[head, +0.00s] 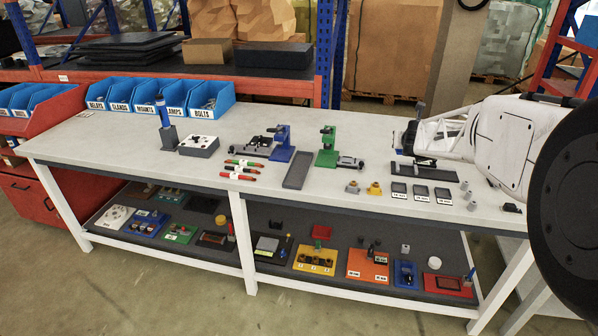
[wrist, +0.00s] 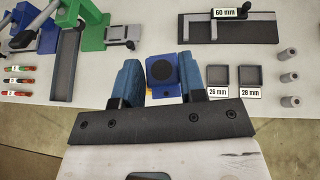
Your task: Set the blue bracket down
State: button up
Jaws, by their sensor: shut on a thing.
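The blue bracket (wrist: 167,70) sits between the two fingers of my gripper (wrist: 164,82) in the wrist view. I see a blue face with a dark round spot, and both fingers press against its sides. A little yellow shows just below the bracket in the wrist view. Whether the bracket touches the bench top cannot be told.
Marked trays (head: 420,194) and grey cylinders (wrist: 290,77) lie near my gripper. A dark plate with a measuring frame (wrist: 230,29) lies beyond. Blue (head: 283,143) and green (head: 327,147) stands are to the left. Labelled blue bins (head: 196,99) line the back left.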

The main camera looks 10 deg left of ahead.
jog(key=s+a+f, duration=0.2)
jog(key=a+f, duration=0.2)
jog(key=a, duration=0.6)
jog(key=s+a+f+m+h, duration=0.1)
jog(key=a+f, duration=0.4)
jog(key=a, duration=0.5)
jog(key=s+a+f, duration=0.3)
jog(key=a+f, duration=0.1)
jog(key=a, duration=0.6)
jog(key=shift+s+f+m+h, duration=0.2)
jog(key=shift+f+m+h, duration=0.05)
jog(key=shift+m+h, duration=0.05)
jog(key=shift+w+a, duration=0.1)
jog(key=shift+w+a+f, duration=0.25)
jog(key=shift+w+a, duration=0.8)
jog(key=shift+w, duration=1.35)
jog(key=shift+w+a+f, duration=0.3)
jog(key=shift+w+a, duration=0.75)
jog(key=shift+w, duration=1.4)
jog(key=shift+w+a+f, duration=0.25)
jog(key=shift+w+a, duration=0.8)
jog(key=shift+w, duration=1.35)
jog(key=shift+f, duration=1.7)
